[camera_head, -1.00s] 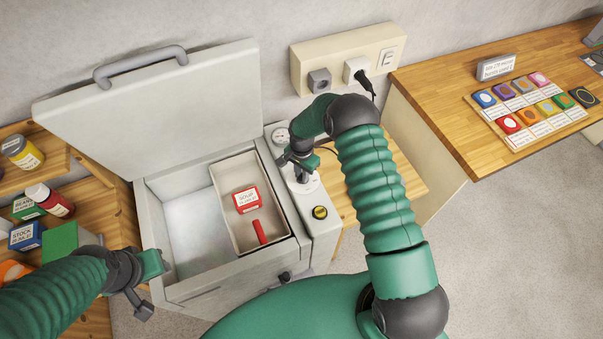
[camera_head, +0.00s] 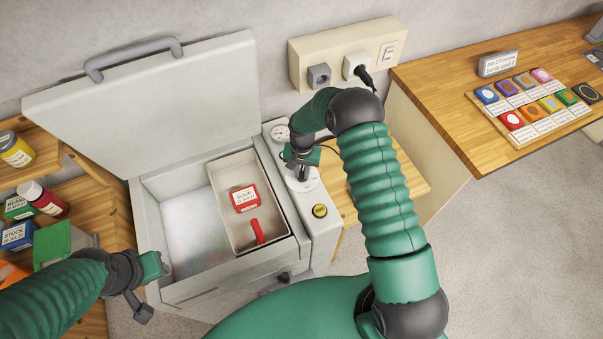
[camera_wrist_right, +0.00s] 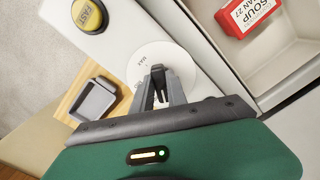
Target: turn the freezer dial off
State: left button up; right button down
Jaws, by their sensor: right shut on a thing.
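The white round freezer dial (camera_head: 309,185) sits on the control strip (camera_head: 323,232) at the freezer's right side. It also shows in the right wrist view (camera_wrist_right: 148,58), with small print on its face. My right gripper (camera_head: 300,172) is over the dial, pointing down, its fingers closed on the dial's knob; the fingers (camera_wrist_right: 159,97) hide most of the knob in the wrist view. I cannot read which mark the dial points to. My left gripper (camera_head: 152,290) hangs at the lower left, by the freezer's front left corner, and its finger opening is unclear.
The freezer lid (camera_head: 150,105) stands open. A basket (camera_head: 222,180) inside holds a red soup box (camera_head: 245,198). A yellow button (camera_head: 320,211) and a gauge (camera_head: 281,133) flank the dial. A wall socket panel (camera_head: 340,50) is behind, a wooden counter (camera_head: 440,100) right.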

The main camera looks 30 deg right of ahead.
jog(key=n+b, duration=0.1)
jog(key=n, duration=0.2)
jog(key=shift+d+n, duration=0.1)
jog(key=shift+n, duration=0.2)
jog(key=shift+d+r+n+b, duration=0.15)
jog(key=shift+n+b, duration=0.35)
jog(key=shift+n, duration=1)
jog(key=shift+w, duration=0.1)
jog(key=c, duration=1.3)
grip_release()
notch_tip(320, 180, up, 17)
jog(key=shift+f+b, duration=0.2)
jog(key=shift+b, duration=1.05)
